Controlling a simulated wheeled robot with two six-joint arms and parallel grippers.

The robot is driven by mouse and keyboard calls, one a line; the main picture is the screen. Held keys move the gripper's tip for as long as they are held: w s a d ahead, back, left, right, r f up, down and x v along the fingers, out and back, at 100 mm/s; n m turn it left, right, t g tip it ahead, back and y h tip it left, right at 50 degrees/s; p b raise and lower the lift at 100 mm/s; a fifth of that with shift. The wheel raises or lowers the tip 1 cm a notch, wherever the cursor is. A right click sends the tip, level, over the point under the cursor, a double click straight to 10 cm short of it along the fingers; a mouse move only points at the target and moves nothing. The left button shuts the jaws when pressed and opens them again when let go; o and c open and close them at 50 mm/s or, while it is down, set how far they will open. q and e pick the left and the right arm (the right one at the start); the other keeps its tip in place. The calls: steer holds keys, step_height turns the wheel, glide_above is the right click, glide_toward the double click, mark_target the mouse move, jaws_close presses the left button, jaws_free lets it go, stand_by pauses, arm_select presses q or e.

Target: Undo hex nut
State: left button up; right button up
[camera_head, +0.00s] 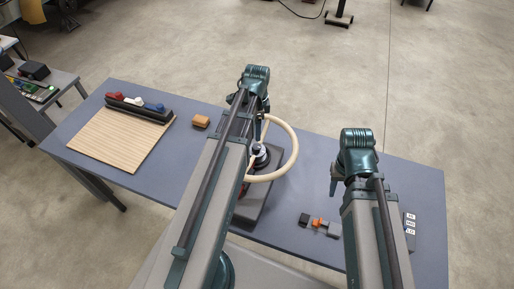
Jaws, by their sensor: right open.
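A fixture with a dark round top (259,153) stands on a dark grey base (262,200) at the middle of the table, partly hidden behind my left arm. A cream ring (291,150) curves around its right side. I cannot make out a hex nut. My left gripper (238,99) is near the arm's bent end, above the table's far side; its jaws are mostly hidden. My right gripper (334,187) is open, pointing down above the right part of the table, apart from the fixture.
The blue-grey table (310,160) holds a slatted wooden board (122,138) with a dark rack (138,108) at left. A small orange and grey device (318,224) and white labelled tiles (410,225) lie at right.

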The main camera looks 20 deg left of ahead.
mark_target(257, 147)
arm_select(q)
step_height(257, 147, down, 11)
steer(key=b, duration=0.9)
steer(key=shift+w+r+b, duration=0.1)
steer(key=shift+r+b, duration=0.05)
steer(key=shift+b, duration=0.2)
jaws_close()
